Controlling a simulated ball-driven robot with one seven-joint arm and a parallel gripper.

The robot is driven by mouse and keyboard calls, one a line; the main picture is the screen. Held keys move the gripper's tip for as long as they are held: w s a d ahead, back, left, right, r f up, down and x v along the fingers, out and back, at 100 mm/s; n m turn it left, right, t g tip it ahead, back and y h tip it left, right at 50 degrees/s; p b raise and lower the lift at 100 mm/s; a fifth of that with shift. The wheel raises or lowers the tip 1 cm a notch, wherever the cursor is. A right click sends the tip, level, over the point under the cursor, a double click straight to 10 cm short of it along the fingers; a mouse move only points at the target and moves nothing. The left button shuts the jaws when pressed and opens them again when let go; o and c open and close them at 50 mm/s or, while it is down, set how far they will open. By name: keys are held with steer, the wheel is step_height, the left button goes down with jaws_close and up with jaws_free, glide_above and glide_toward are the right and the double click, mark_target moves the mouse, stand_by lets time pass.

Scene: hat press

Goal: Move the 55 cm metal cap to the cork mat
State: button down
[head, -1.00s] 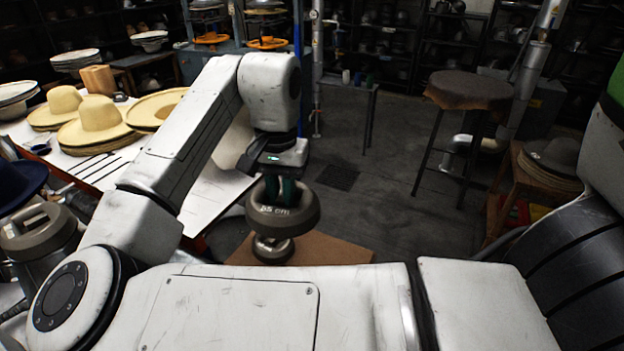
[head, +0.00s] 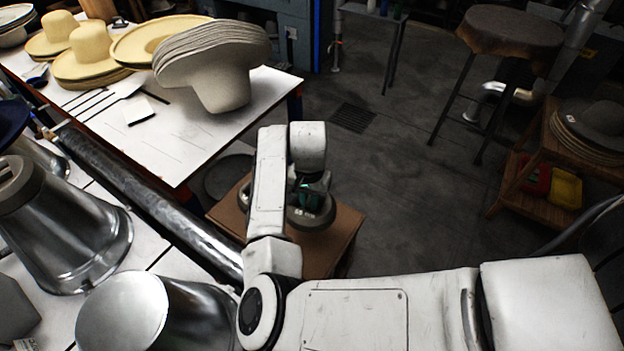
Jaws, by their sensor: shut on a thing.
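My gripper (head: 306,195) is shut on the grey metal cap (head: 320,216), a thick ring-like piece with small pale lettering on its rim. My wrist hides the cap's left and upper part. The cap is over the brown cork-coloured mat (head: 342,238), which tops a low box-like stand at the picture's middle. My arm covers the mat's left middle. I cannot tell whether the cap touches the mat or hangs just above it.
A white table (head: 185,140) with straw hats (head: 85,55) and a stack of grey felt hats (head: 218,75) stands at left. Metal hat forms (head: 75,235) fill the lower left. A dark round stool (head: 510,40) and wooden shelf (head: 545,145) stand right. The floor between is clear.

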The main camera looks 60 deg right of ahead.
steer(key=shift+s+d+f, duration=0.1)
steer(key=shift+d+f, duration=0.05)
steer(key=shift+f, duration=0.2)
step_height(320, 180, down, 8)
steer(key=b, duration=0.7)
steer(key=shift+r, duration=0.25)
steer(key=shift+f+b, duration=0.55)
steer(key=shift+f, duration=0.25)
steer(key=shift+f+p, duration=0.15)
steer(key=shift+p, duration=0.3)
stand_by(0.6)
steer(key=c, duration=1)
jaws_free()
steer(key=shift+s+f, duration=0.1)
steer(key=shift+f, duration=0.05)
steer(key=shift+o, duration=0.2)
steer(key=shift+r+p, duration=3.7)
steer(key=shift+r, duration=0.2)
